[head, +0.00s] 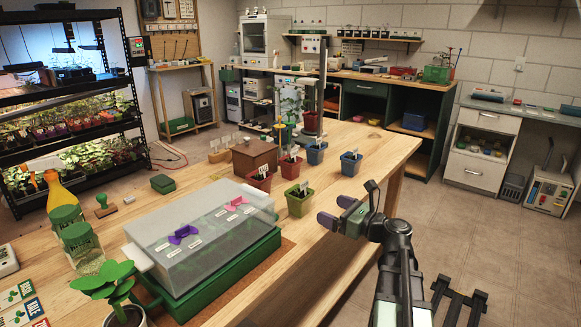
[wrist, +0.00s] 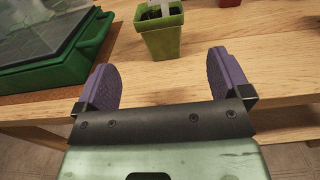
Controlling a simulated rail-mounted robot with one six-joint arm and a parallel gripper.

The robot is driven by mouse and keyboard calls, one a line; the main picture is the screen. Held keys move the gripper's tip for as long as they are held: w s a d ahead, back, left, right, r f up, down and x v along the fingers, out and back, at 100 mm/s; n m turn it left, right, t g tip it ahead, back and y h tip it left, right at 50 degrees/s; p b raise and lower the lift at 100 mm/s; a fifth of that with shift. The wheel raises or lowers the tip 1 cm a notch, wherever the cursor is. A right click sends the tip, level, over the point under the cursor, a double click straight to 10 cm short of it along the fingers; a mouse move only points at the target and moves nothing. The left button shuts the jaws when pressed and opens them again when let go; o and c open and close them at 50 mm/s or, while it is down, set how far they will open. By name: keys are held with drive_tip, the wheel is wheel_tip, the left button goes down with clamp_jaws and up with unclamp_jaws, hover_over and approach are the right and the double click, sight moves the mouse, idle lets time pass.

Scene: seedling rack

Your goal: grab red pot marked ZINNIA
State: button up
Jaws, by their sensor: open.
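Two red pots with white labels stand on the bench in the head view: one (head: 259,180) beside the brown box and one (head: 291,167) a little behind it to the right. The label writing is too small to read, so I cannot tell which is marked ZINNIA. My gripper (head: 337,211) is open and empty at the bench's right edge, apart from both red pots. In the wrist view the open purple fingers (wrist: 164,78) point toward a green pot (wrist: 161,40). A sliver of a red pot (wrist: 230,2) shows at the top edge there.
The green pot (head: 300,203) stands between my gripper and the red pots. Blue pots (head: 317,155) (head: 352,166) stand behind. A clear-lidded green propagator (head: 215,270) fills the left front. A brown box (head: 254,157) is beside the red pots. Bare bench lies at the right.

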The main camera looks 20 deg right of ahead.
drive_tip(key=shift+o, duration=0.5)
drive_tip(key=w+d+r+m+t+h+p, duration=0.15)
drive_tip(key=w+d+r+p, duration=0.35)
drive_tip(key=w, duration=0.6)
drive_tip(key=shift+n+g+y, duration=0.25)
drive_tip(key=shift+g+y, duration=0.1)
drive_tip(key=shift+y, duration=0.1)
drive_tip(key=w+f+b, duration=0.1)
drive_tip(key=w, duration=0.1)
drive_tip(key=w+d+f+b, duration=0.1)
drive_tip(key=w+b, duration=0.1)
drive_tip(key=w+d+f+b, duration=0.1)
drive_tip(key=w, duration=0.1)
drive_tip(key=shift+w+d+f, duration=0.2)
drive_tip(key=shift+f, duration=0.05)
approach(284, 158)
drive_tip(key=shift+s+d+f+n+g+b, duration=0.1)
drive_tip(key=shift+s+d+n+g+b, duration=0.2)
drive_tip(key=shift+s+d, duration=0.75)
drive_tip(key=shift+s+a, duration=0.25)
drive_tip(key=x, duration=1)
drive_tip(key=shift+w+a, duration=0.15)
drive_tip(key=shift+w, duration=0.15)
drive_tip(key=shift+s, duration=0.1)
drive_tip(key=c, duration=1.1)
drive_tip(key=shift+r, duration=0.25)
